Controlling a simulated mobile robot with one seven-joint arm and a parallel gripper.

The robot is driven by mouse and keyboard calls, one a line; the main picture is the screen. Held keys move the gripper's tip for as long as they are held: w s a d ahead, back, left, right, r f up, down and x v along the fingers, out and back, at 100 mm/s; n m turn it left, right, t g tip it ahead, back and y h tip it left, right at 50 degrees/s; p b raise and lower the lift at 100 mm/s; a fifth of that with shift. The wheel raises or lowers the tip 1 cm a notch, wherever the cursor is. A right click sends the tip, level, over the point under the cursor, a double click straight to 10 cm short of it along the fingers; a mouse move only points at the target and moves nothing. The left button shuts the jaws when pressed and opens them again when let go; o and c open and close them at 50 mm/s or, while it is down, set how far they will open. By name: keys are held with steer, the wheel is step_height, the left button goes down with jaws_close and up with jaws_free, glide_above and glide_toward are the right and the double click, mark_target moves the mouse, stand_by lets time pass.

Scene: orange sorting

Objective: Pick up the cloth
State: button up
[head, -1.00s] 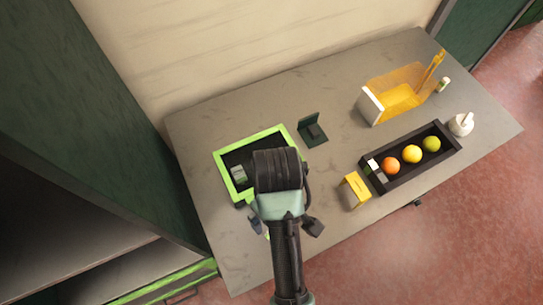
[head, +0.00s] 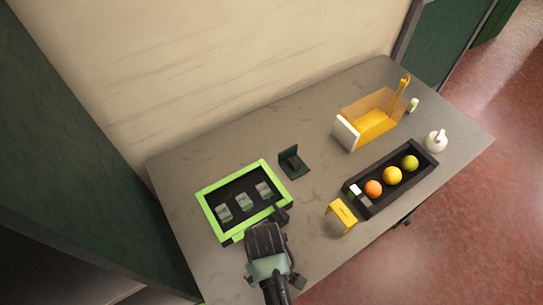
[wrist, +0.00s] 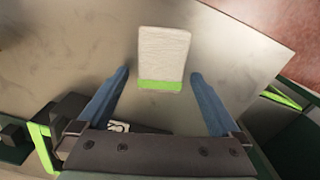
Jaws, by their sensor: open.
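The cloth (wrist: 164,52) shows in the wrist view as a small pale, ribbed rectangle with a green band along its near edge. It lies flat on the grey table. My gripper (wrist: 160,76) is open, with its two blue fingers spread on either side of the cloth's green end in the picture. Nothing is held, and how high the fingers are above the table is hard to tell. In the head view my arm covers the table's near left part, and I cannot make out the cloth there.
A green-rimmed tray (head: 206,214) with several small pale pieces is beside my arm. A dark tray (head: 389,201) holds an orange, a yellow and a green fruit.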

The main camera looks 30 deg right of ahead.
steer(key=shift+f, duration=0.1)
steer(key=c, duration=1.4)
step_height(320, 180, up, 10)
steer(key=shift+r, duration=0.1)
